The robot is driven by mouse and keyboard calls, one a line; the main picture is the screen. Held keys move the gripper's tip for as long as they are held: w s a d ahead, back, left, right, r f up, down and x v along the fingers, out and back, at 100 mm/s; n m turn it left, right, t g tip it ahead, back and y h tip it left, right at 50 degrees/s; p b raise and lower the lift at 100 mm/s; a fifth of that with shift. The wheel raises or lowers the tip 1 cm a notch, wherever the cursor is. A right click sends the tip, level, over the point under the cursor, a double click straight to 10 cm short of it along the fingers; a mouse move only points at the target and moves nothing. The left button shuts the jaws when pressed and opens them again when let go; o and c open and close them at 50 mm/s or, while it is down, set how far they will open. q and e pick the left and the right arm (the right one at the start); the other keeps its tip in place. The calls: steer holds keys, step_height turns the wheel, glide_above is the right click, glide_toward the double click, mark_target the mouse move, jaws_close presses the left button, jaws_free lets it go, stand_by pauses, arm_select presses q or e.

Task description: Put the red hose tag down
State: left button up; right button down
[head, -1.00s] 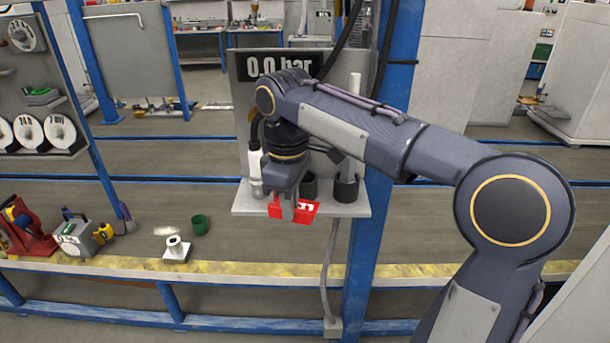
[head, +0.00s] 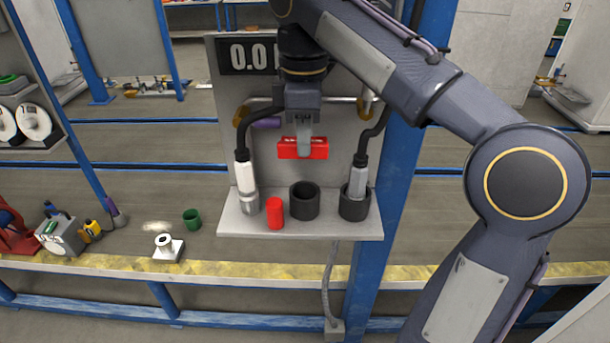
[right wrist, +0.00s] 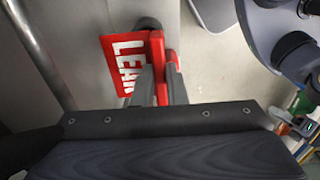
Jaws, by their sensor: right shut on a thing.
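The red hose tag (head: 288,149) is in the jaws of my right gripper (head: 304,146), above the small grey shelf (head: 300,229) of the charging station. In the right wrist view the tag (right wrist: 122,62) shows white letters reading "LEA" and part of another letter. The fingers of my right gripper (right wrist: 158,85) are shut on it. The tag is clear of the shelf, in front of the back panel. My left gripper is not in view.
On the shelf stand a white-and-grey nozzle (head: 246,184), a red cylinder (head: 275,213), an empty-looking black cup (head: 304,201) and another black cup (head: 354,204) holding a grey nozzle. A green cup (head: 192,219) and a white spool (head: 164,243) stand on the bench to the left.

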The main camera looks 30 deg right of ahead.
steer(key=f, duration=0.4)
steer(key=shift+s+a, duration=0.15)
steer(key=shift+s, duration=0.25)
steer(key=shift+w+f, duration=0.1)
steer(key=shift+f, duration=0.3)
steer(key=shift+f+b, duration=0.35)
steer(key=shift+f, duration=1.6)
steer(key=shift+f, duration=0.15)
steer(key=c, duration=1.5)
jaws_free()
